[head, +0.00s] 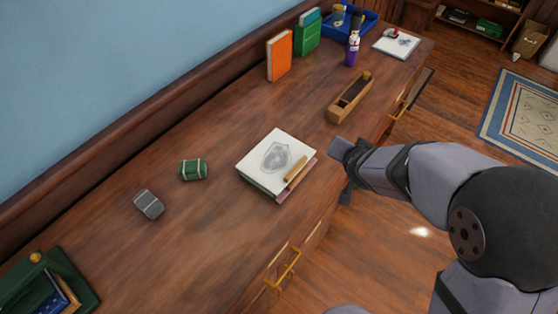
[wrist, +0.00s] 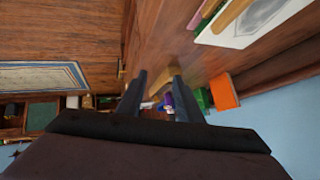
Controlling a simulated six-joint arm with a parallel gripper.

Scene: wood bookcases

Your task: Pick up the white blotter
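A white square sheet with a grey smudge (head: 264,145), which looks like the white blotter, lies flat on top of a small stack with green and pink edges. A light wooden stick (head: 295,170) lies on its right side. The sheet also shows at the top right of the wrist view (wrist: 270,30). My gripper (head: 344,170) is just right of the stack, by the front edge of the wooden top, apart from the sheet. In the wrist view, its two dark fingers (wrist: 160,80) are spread, with nothing held between them.
On the wooden top (head: 215,235) are a green bundle (head: 193,169), a grey bundle (head: 149,204), a long wooden box (head: 350,98), an orange book (head: 280,55), a green book (head: 307,38), a purple bottle (head: 352,50) and another white pad (head: 405,48). Bare wood lies left of the stack.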

